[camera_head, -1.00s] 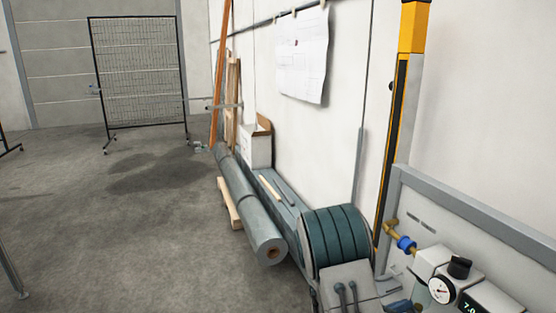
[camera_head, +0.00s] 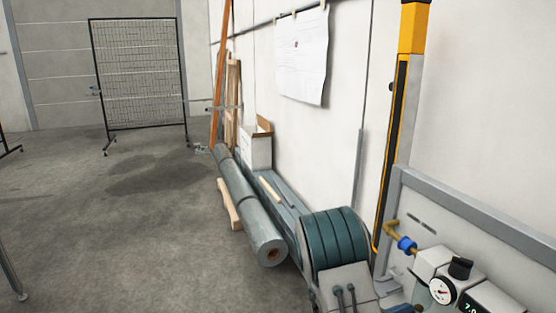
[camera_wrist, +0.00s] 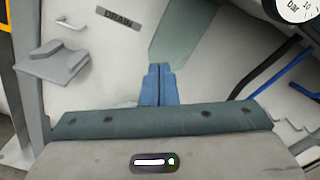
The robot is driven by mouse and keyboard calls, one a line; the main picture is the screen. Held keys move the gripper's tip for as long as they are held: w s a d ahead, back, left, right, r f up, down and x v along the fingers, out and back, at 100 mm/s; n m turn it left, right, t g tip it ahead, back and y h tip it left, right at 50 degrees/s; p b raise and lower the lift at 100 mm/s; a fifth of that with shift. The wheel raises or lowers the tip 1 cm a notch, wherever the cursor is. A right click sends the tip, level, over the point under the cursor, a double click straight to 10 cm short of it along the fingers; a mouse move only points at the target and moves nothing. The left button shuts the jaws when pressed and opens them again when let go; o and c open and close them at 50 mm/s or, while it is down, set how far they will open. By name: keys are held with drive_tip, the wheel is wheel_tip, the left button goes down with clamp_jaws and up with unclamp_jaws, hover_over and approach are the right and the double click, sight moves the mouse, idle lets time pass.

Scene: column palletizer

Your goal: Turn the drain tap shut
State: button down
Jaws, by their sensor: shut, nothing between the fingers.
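My gripper (camera_wrist: 159,84) is shut, with nothing between its blue fingertips. In the wrist view it points at a pale panel (camera_wrist: 100,80). A dark label reading DRAIN (camera_wrist: 118,18) is on this panel, up and left of the fingertips. A translucent greenish bowl (camera_wrist: 185,30) hangs just beyond the fingertips; whether they touch it I cannot tell. I cannot make out the drain tap; the fingers may hide it. In the head view the pneumatic unit with a gauge (camera_head: 442,290) and black knob (camera_head: 460,268) stands at the lower right.
Open floor is left.

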drive_tip(key=shift+f, duration=0.15)
idle(0.3)
drive_tip(key=p+v, duration=0.1)
drive_tip(key=v, duration=0.5)
drive_tip(key=shift+r+p, duration=0.4)
drive_tip(key=s+r+m+g+y+p, duration=0.5)
drive_tip(key=s+r+m+g+y, duration=0.3)
drive_tip(key=s+r+m, duration=0.65)
drive_tip(key=s+a+r+m+t+y+p, duration=0.1)
drive_tip(key=a+r+m+t+y+p, duration=0.1)
drive_tip(key=a+r+m+y, duration=0.2)
drive_tip(key=s+a+r+m+t+y+p, duration=0.2)
drive_tip(key=a+r+m+y, duration=0.3)
drive_tip(key=m, duration=0.4)
drive_tip(key=shift+s+a+r+m+t+p, duration=0.3)
drive_tip(key=shift+a+r+p, duration=0.2)
drive_tip(key=shift+a+p, duration=0.35)
